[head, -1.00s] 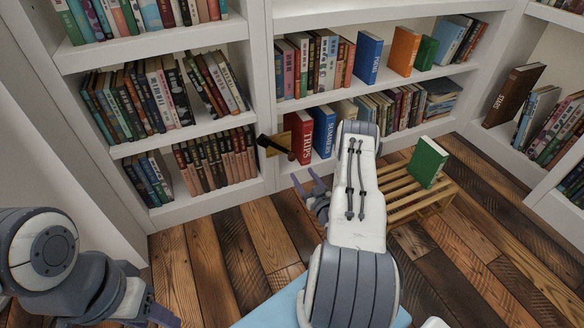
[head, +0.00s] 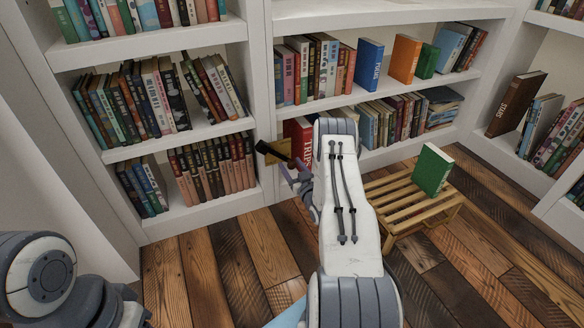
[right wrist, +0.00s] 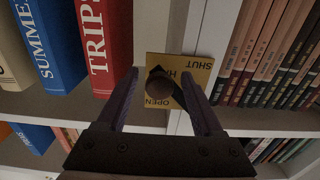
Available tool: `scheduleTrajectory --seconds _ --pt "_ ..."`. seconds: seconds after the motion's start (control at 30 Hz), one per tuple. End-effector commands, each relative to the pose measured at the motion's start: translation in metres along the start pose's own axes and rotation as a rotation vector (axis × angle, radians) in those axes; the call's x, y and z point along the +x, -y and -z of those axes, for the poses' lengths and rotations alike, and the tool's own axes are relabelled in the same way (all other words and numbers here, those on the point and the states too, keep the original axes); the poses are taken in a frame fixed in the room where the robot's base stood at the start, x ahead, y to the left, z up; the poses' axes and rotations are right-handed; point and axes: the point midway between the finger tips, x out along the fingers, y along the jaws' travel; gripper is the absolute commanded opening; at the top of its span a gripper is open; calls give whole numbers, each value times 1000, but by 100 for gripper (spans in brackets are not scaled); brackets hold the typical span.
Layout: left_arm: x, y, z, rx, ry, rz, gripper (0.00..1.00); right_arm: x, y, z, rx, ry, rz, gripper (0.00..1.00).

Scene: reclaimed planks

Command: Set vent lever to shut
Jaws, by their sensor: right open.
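The vent lever (head: 271,152) is a dark bar with a round knob, on a brass plate (head: 284,145) fixed to the bookcase upright. In the right wrist view the knob (right wrist: 160,83) faces the camera in front of the plate (right wrist: 191,67). The plate carries the words SHUT and OPEN, both upside down there. My right gripper (head: 292,172) is at the lever in the head view. In the wrist view its open fingers (right wrist: 164,90) stand on both sides of the knob, with gaps visible. My left gripper is out of view; only its arm shows.
A red TRIPS book (right wrist: 98,45) and a blue SUMMER book (right wrist: 50,42) stand close beside the plate. A row of books (right wrist: 262,55) stands on the other side. A low slatted wooden stand (head: 405,198) holds a green book (head: 432,170). The plank floor (head: 215,255) is clear.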

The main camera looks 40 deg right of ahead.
Motion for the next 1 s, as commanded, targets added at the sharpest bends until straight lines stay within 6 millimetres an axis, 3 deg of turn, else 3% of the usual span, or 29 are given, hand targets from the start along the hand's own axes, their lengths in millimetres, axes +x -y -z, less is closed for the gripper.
scheduleTrajectory --seconds 0.03,0.2,1.0 --pt "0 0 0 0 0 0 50 0 0 0 0 0 0 60" --pt "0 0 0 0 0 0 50 0 0 0 0 0 0 0" --pt "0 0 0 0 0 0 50 -1 -2 2 2 -5 -4 0"
